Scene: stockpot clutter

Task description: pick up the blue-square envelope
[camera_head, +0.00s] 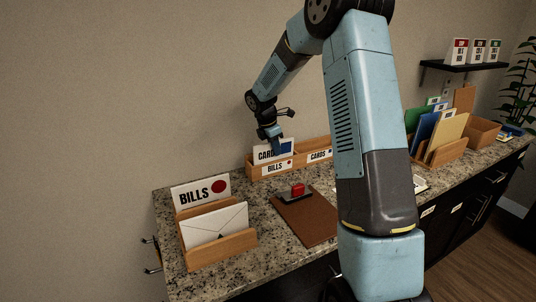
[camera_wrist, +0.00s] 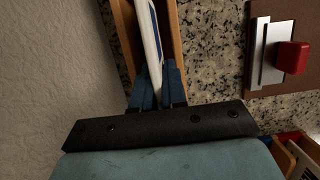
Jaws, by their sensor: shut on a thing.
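The blue-square envelope (camera_head: 264,154) is white, with black lettering that begins "CARD" and a blue square near my gripper. It stands upright in the left part of a long wooden tray (camera_head: 254,174) at the back of the counter. My gripper (camera_head: 277,150) reaches down on it from above and is shut on its top edge. In the wrist view the envelope (camera_wrist: 150,45) shows edge-on as a white strip with blue on it, between the two blue fingers (camera_wrist: 158,92). The tray's front label hides its lower part.
A wooden holder (camera_head: 224,247) with a "BILLS" red-circle card (camera_head: 200,194) and a plain envelope (camera_head: 214,226) stands at front left. A brown board (camera_head: 306,218) with a red-knobbed clip (camera_head: 298,190) lies right of it. Folders (camera_head: 448,134) stand in a rack at right.

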